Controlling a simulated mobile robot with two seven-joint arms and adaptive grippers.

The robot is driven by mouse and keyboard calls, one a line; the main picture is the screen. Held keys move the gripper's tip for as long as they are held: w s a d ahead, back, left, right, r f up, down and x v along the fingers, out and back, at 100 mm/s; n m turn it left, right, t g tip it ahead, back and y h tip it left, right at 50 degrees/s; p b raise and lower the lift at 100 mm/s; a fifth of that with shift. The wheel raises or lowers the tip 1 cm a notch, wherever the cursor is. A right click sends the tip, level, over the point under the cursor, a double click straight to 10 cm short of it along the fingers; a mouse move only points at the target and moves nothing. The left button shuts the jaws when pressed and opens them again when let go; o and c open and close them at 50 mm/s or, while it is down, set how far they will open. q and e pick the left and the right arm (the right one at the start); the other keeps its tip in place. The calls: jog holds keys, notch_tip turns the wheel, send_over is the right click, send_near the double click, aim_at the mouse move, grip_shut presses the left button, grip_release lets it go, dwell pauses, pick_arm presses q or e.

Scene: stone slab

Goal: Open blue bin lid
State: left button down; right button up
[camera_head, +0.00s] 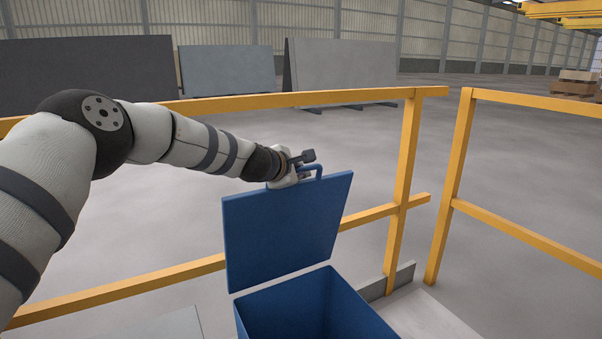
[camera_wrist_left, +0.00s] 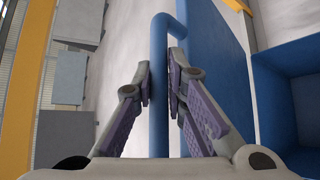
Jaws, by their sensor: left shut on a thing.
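The blue bin (camera_head: 310,308) stands at the bottom centre of the head view. Its blue lid (camera_head: 285,232) is raised and stands nearly upright above the far side of the bin, so the opening shows. The lid's blue handle (camera_head: 316,169) is at its top edge. My left gripper (camera_head: 300,172) is at the handle. In the left wrist view, my left gripper (camera_wrist_left: 160,85) has its fingers on both sides of the handle bar (camera_wrist_left: 158,120) and is shut on it. The lid (camera_wrist_left: 215,60) and bin (camera_wrist_left: 290,90) are at the right there. My right gripper is not in view.
Yellow railings (camera_head: 280,100) run behind the bin and lid, with another yellow railing (camera_head: 525,235) at the right. Stone slabs (camera_head: 340,65) stand on the floor beyond. Open grey floor (camera_head: 480,140) lies behind the railing.

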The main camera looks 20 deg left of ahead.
pick_arm(q)
jog(key=c, duration=1.6)
grip_release()
jog(key=shift+f, duration=0.1)
jog(key=v, duration=1.2)
